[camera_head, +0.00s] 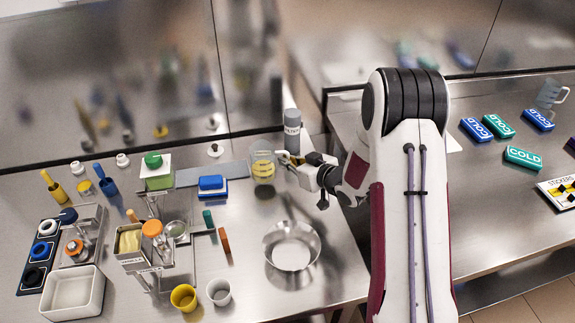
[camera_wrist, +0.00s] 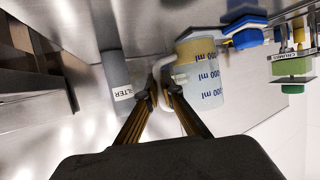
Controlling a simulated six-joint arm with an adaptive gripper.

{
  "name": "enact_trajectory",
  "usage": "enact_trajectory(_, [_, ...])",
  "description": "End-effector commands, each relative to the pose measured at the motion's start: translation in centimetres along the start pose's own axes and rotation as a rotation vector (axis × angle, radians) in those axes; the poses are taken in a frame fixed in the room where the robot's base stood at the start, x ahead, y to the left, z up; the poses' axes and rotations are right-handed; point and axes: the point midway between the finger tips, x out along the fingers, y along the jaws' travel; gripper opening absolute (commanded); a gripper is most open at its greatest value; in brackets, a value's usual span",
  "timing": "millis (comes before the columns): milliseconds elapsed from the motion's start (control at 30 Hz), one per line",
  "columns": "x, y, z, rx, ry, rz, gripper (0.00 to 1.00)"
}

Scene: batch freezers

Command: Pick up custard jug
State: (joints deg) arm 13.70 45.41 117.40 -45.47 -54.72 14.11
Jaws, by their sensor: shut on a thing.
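The custard jug (camera_head: 262,168) is a clear measuring jug with yellow custard inside, at the back of the left counter. In the wrist view the jug (camera_wrist: 207,85) appears upside down, with blue ml marks and a pale handle. My gripper (camera_head: 287,158) comes in from the right of the jug at its handle. In the wrist view my gripper's fingertips (camera_wrist: 160,97) are closed on the handle. A dark patch like a shadow shows just below the jug; I cannot tell clearly whether it is off the counter.
A grey filter bottle (camera_head: 292,130) stands close behind my gripper. A blue sponge-like block (camera_head: 212,187) lies left of the jug. A metal bowl (camera_head: 292,246) stands in front. Metal racks with tubs (camera_head: 146,246) crowd the left. Cold packs (camera_head: 522,157) lie on the right counter.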

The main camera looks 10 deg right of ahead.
Motion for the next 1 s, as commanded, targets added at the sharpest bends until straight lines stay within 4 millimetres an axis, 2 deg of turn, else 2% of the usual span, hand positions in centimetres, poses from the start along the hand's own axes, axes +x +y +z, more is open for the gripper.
enact_trajectory(500, [-1.5,-0.1,-3.6,0.0,0.002,0.001,0.0])
enact_trajectory(1000, [-2.3,-0.1,-5.6,0.0,0.001,0.0,0.0])
